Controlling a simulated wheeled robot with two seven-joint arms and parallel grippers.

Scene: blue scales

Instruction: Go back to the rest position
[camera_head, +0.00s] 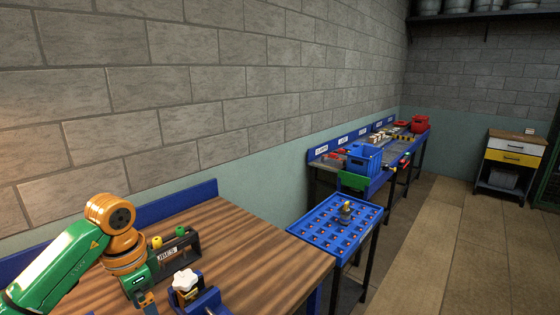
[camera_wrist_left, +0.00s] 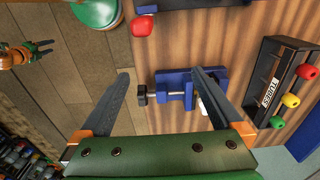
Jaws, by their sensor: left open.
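My left gripper (camera_head: 148,303) hangs over the wooden workbench at the lower left of the head view, at the end of my green and orange arm. In the left wrist view its two dark fingers (camera_wrist_left: 160,71) are spread wide with nothing held between them. A blue vise (camera_wrist_left: 178,88) with a screw lies on the bench beyond the fingers, and the right finger partly covers it.
The wooden bench (camera_head: 245,250) has a black rack (camera_head: 178,255) labelled TUBES with coloured caps. A blue perforated tray table (camera_head: 335,228) stands beyond it. Further back are blue benches with bins and a yellow-drawer cabinet (camera_head: 518,143). Open floor (camera_head: 425,240) lies to the right.

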